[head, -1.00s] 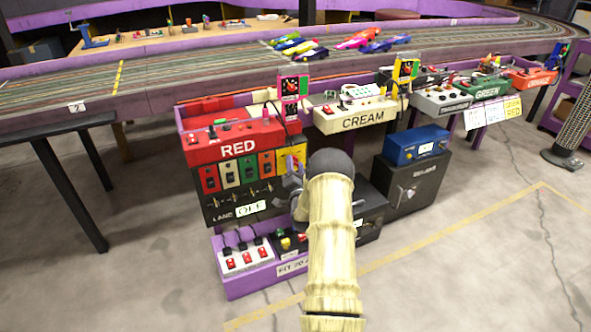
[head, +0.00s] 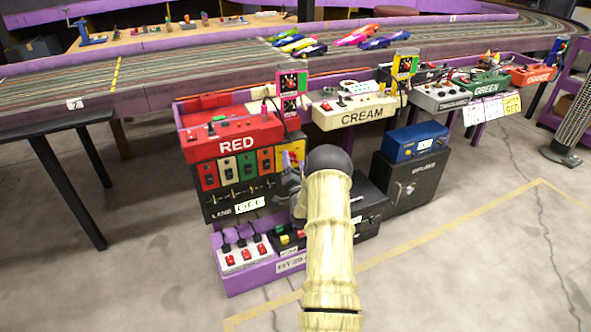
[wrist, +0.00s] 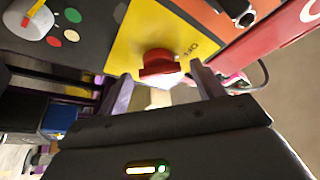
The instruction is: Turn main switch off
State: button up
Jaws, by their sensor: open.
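The main switch is a red rotary knob (wrist: 158,63) on a yellow plate (wrist: 140,28) in the wrist view. Lettering that looks like "OFF" stands beside the knob. My gripper (wrist: 160,84) is open, with one finger to each side and a little below the knob in the picture. I cannot tell whether the fingers touch it. In the head view the yellow plate (head: 292,152) shows at the right end of the red station's panel.
A white power strip (head: 243,255) with red switches lies on the purple lower shelf. A blue box (head: 415,143) stands on a black safe (head: 410,183) to the right. In the wrist view, a grey knob (wrist: 28,18) and coloured dots are at upper left. Open floor lies in front.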

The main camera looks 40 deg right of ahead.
jog(key=p+v, duration=0.1)
jog(key=v, duration=1.6)
jog(key=shift+s, duration=0.25)
